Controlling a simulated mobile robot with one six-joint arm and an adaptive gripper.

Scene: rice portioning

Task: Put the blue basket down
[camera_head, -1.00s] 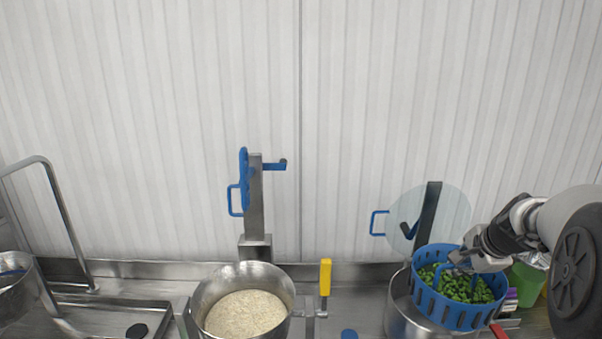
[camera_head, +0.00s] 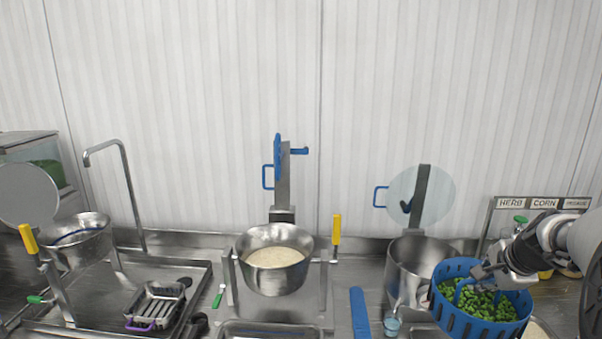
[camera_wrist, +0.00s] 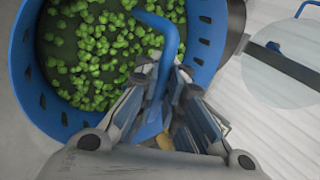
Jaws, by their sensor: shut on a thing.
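The blue basket (camera_head: 442,311) has slotted walls and holds many green pieces. In the head view it is at the lower right, in front of and to the right of a steel pot (camera_head: 404,262), overlapping the pot's right side in the picture. My gripper (camera_head: 484,276) is shut on the basket's blue handle, at the rim. In the wrist view the gripper (camera_wrist: 165,100) clasps the blue handle (camera_wrist: 168,40), and the basket rim (camera_wrist: 205,62) curves around the green contents. The basket's underside and what lies below it are hidden.
A label rack (camera_head: 543,203) stands behind my arm. A sink with a grater-like tool (camera_head: 155,303) is at left. A blue strip (camera_head: 359,312) lies left of the pot.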

